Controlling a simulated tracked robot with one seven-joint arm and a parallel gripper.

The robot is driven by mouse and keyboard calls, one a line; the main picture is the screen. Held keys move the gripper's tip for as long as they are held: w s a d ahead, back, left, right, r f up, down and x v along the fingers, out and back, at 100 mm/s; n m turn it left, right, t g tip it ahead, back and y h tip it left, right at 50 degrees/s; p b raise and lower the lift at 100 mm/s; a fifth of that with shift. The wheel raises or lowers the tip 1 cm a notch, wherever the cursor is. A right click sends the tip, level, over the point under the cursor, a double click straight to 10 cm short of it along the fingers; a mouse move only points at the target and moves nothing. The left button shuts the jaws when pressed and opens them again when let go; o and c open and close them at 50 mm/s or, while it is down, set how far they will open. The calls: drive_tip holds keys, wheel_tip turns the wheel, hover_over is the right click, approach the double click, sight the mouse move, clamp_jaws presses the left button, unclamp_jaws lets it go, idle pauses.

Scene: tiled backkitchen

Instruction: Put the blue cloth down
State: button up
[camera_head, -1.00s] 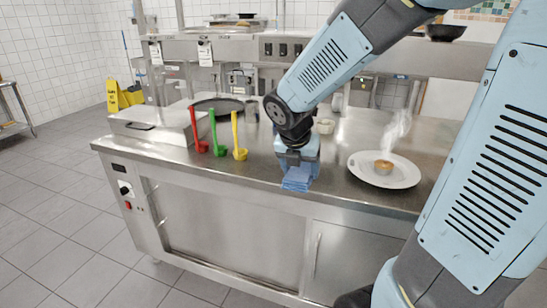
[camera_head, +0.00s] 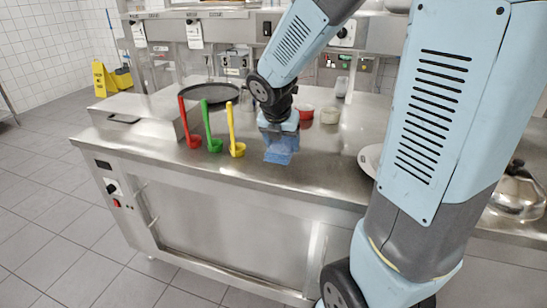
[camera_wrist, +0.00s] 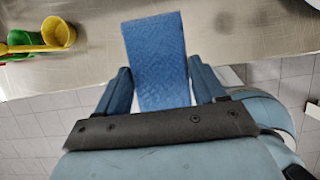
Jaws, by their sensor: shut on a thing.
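The blue cloth (camera_head: 281,148) is a folded flat piece at the end of my gripper (camera_head: 279,136), close to the front edge of the steel counter (camera_head: 240,178). In the wrist view the cloth (camera_wrist: 158,60) stands out between the two fingers of my gripper (camera_wrist: 158,88), which is shut on it. Whether the cloth touches the counter top cannot be told.
Red (camera_head: 192,138), green (camera_head: 213,143) and yellow (camera_head: 236,147) ladles stand left of the cloth. A red bowl (camera_head: 306,112) and a pale bowl (camera_head: 330,115) sit behind it. Counter between cloth and plate is clear.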

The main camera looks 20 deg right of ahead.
drive_tip(key=w, duration=0.1)
drive_tip(key=w+f, duration=0.1)
drive_tip(key=w, duration=0.2)
drive_tip(key=shift+d+f, duration=0.15)
drive_tip(key=shift+f, duration=0.25)
hover_over(274, 165)
wheel_tip(274, 165, down, 6)
drive_tip(key=shift+s+r, duration=0.1)
drive_tip(key=shift+r, duration=0.05)
wheel_tip(274, 165, down, 3)
drive_tip(key=shift+f, duration=0.15)
drive_tip(key=shift+f, duration=0.3)
